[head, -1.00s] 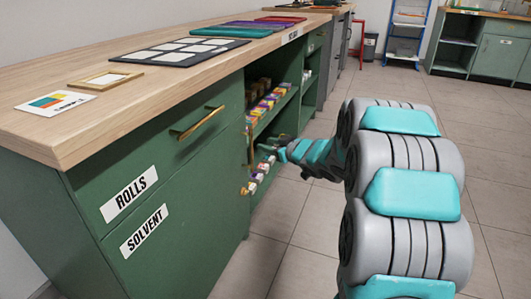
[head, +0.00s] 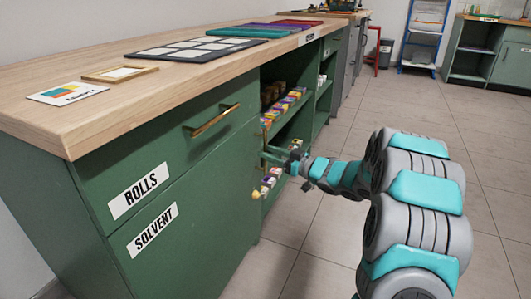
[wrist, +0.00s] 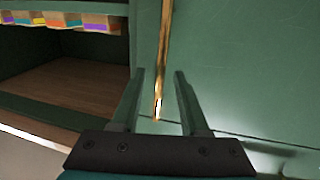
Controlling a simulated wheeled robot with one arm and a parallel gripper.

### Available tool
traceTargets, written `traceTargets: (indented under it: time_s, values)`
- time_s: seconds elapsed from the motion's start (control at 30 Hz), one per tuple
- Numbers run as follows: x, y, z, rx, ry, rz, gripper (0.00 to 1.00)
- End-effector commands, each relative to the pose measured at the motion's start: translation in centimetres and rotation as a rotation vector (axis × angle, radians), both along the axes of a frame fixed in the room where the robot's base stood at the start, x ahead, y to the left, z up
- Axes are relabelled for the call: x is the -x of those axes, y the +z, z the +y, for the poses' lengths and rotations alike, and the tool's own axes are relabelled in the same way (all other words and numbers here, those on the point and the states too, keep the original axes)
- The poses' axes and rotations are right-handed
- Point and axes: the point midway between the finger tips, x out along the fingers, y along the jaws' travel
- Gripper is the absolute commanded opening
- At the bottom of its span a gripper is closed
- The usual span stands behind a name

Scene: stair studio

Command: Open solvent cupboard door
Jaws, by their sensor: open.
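The green solvent cupboard door (head: 185,245) carries a SOLVENT label (head: 152,229) and looks shut. In the wrist view the brass handle (wrist: 165,50) runs down between my two fingers. My gripper (wrist: 155,85) is open, with one finger on each side of the handle. It also shows in the head view (head: 270,155), at the door's right edge. I cannot tell whether either finger touches the handle.
A ROLLS drawer (head: 139,191) with a brass handle (head: 211,121) is above the door. An open shelf with small colourful boxes (head: 287,107) adjoins it on the right. The wooden worktop (head: 55,125) overhangs above. The tiled floor (head: 320,235) in front is clear.

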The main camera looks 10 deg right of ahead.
Motion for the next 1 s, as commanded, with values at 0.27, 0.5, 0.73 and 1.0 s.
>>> traceTargets:
  time_s: [0.27, 0.5, 0.73, 1.0]
  values:
    - [-1.31, -0.08, 1.28, 0.001, 0.000, 0.002, 0.44]
    - [-1.36, -0.03, 1.30, 0.001, -0.001, 0.002, 0.44]
    - [-1.35, -0.02, 1.28, 0.001, -0.001, 0.001, 0.20]
    - [-1.35, -0.01, 1.28, 0.001, -0.001, 0.001, 0.00]
